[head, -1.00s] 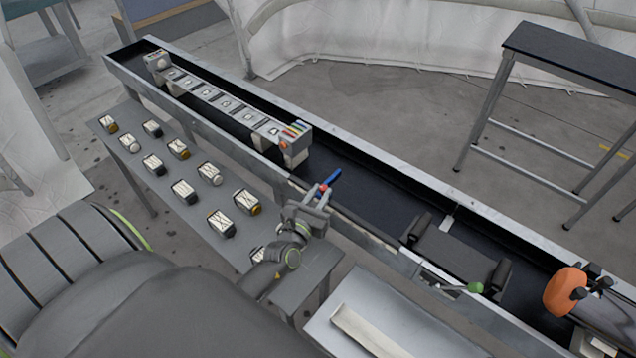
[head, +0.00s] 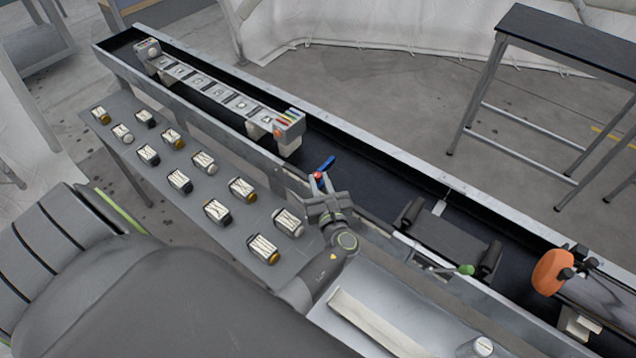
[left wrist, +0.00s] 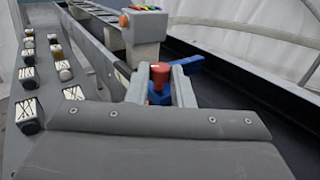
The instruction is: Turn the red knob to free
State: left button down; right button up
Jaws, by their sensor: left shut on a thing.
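The red knob (head: 318,176) sits near the trough's near wall, beside a blue lever (head: 326,163). My left gripper (head: 321,185) is shut on the red knob. In the left wrist view the fingertips of my left gripper (left wrist: 160,88) lie on either side of it. The knob's underside is partly hidden by my gripper body. My right gripper is not in view.
A long dark trough (head: 385,180) runs behind the knob, with a grey rack (head: 215,95) in its left part. A green-tipped lever (head: 465,270) and an orange part (head: 550,271) are at the right. A white tray (head: 400,300) lies in front.

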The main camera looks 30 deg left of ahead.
pick_arm(q)
jog(key=shift+w+d+r+n+g+y, duration=0.1)
jog(key=shift+w+r+n+g+y, duration=0.05)
jog(key=shift+n+g+y, duration=0.3)
jog(key=c, duration=1.3)
grip_release()
